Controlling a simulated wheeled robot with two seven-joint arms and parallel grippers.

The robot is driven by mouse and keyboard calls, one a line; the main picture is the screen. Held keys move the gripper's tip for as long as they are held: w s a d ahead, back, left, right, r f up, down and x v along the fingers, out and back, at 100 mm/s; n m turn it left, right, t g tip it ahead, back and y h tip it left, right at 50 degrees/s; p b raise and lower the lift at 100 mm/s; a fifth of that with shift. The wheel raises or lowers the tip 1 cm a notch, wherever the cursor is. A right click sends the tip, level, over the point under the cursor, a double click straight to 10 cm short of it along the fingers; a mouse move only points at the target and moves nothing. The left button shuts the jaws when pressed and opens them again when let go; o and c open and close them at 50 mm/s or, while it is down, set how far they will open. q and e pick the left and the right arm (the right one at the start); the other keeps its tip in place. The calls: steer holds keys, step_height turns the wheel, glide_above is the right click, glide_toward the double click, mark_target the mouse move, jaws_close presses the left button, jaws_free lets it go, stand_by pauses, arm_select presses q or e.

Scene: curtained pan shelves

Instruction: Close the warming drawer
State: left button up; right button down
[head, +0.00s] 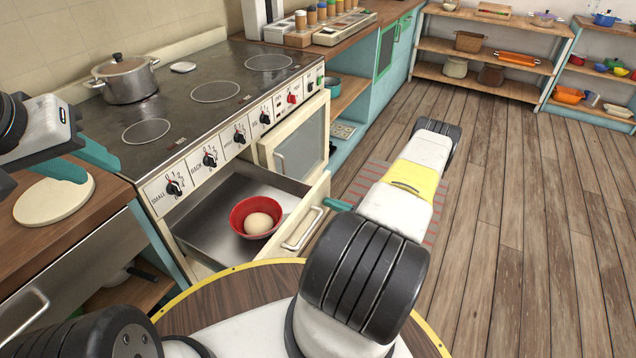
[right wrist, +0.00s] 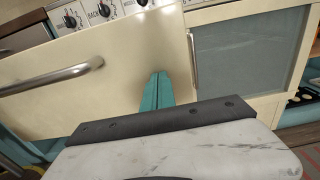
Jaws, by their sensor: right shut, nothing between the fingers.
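The warming drawer (head: 300,222) is pulled out below the stove's knob panel, with its cream front and metal handle facing my base. A red bowl (head: 240,208) holding a round pale item (head: 258,223) sits inside it. My right gripper (head: 330,203) is shut and empty, its teal fingertips at the right end of the drawer front. In the right wrist view the shut fingers (right wrist: 158,80) point at the cream front, right of the handle (right wrist: 50,78); I cannot tell whether they touch it. My left gripper (head: 80,162) is open and empty above the left counter, far from the drawer.
A lidded pot (head: 124,80) stands on the stove top. A glass-fronted oven door (head: 300,138) is right of the drawer. A round board (head: 52,200) lies on the left counter. Shelves with pans (head: 490,68) stand at the back, with clear wooden floor to the right.

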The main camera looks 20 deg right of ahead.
glide_above(263, 189)
steer(key=shift+w+a, duration=0.15)
stand_by(0.5)
